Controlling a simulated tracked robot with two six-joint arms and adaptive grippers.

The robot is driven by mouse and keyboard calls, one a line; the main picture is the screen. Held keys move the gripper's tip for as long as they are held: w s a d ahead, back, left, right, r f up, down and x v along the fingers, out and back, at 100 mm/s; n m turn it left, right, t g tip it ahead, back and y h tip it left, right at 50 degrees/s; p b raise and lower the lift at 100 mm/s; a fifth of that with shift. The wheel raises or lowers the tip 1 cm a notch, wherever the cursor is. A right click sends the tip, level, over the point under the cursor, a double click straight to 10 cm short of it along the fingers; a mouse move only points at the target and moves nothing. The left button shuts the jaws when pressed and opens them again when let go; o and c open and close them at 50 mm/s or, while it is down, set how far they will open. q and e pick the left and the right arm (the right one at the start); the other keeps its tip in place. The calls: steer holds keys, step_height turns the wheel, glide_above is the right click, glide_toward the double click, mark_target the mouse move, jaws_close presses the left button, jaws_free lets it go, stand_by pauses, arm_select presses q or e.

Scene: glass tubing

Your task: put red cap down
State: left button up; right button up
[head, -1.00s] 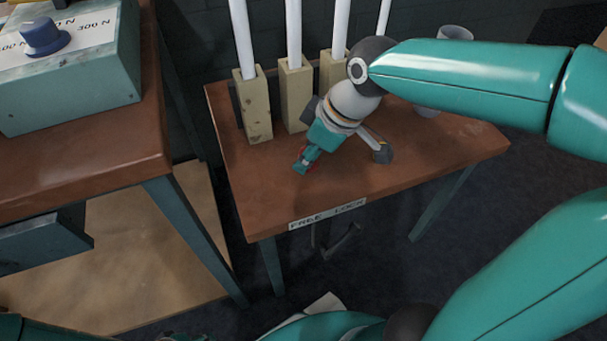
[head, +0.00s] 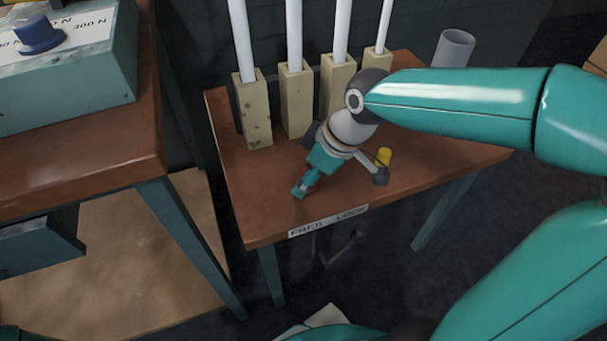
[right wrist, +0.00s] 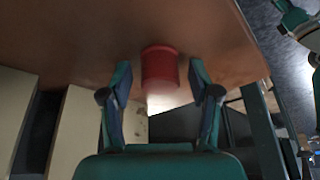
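The red cap (right wrist: 160,68) shows between the fingers of my right gripper (right wrist: 160,80) in the right wrist view. A gap shows on each side of the cap, so the fingers are open around it and apart from it. The cap appears to stand on the brown table (right wrist: 80,30). In the head view my right gripper (head: 303,187) points down at the table near its front edge, and only a sliver of the red cap (head: 312,179) shows beside it. My left gripper is in neither view.
Beige blocks (head: 253,110) holding white tubes (head: 294,30) stand along the table's back left. A yellow piece (head: 384,156) is right of my gripper, partly hidden. A grey cylinder (head: 454,48) stands at the back right. The label (head: 327,221) marks the front edge.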

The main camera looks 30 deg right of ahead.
steer(key=shift+s+r+p, duration=0.1)
steer(key=shift+r+p, duration=0.2)
steer(key=shift+r, duration=0.25)
steer(key=p+v, duration=0.4)
steer(key=v, duration=0.7)
steer(key=shift+s+d, duration=0.1)
steer(key=shift+d, duration=0.05)
steer(key=shift+s, duration=0.1)
